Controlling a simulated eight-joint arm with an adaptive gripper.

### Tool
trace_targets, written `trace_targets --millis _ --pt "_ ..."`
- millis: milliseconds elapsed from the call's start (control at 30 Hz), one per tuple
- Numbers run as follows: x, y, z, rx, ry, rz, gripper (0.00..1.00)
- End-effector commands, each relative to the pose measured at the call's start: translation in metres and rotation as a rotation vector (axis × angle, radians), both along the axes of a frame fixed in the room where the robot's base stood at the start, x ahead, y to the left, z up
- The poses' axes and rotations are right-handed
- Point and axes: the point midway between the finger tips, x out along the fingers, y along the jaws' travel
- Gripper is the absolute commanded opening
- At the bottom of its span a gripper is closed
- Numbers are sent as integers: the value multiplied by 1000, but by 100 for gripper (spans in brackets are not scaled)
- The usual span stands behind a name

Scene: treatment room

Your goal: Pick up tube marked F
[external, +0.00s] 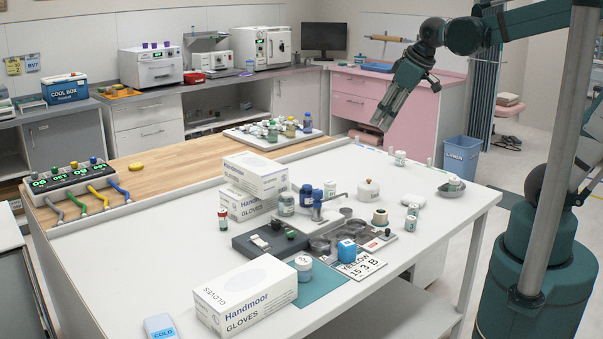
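I cannot read an F on any tube at this size. A small upright tube with a red cap and dark green body (224,219) stands on the white table (160,265), left of the glove boxes. Several small pale upright pieces, perhaps tubes, stand along the table's back right edge; one is near the corner (429,163). My gripper (383,125) hangs above the back right part of the table, its fingers pointing down and left. I see nothing held in it. Its fingers are seen at an angle, so their opening is unclear.
Glove boxes (245,295) stand at the front and in the middle (256,174). A tray of bottles (235,134) is at the back. The left front is mostly clear.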

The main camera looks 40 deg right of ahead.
Motion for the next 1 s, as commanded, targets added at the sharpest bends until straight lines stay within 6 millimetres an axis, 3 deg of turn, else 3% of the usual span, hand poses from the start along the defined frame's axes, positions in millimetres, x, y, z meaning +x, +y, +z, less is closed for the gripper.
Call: trace_targets --millis 433,1000 --pt "70 43 7 -78 66 202 36" --pt "154 108 -10 -170 145 466 36"
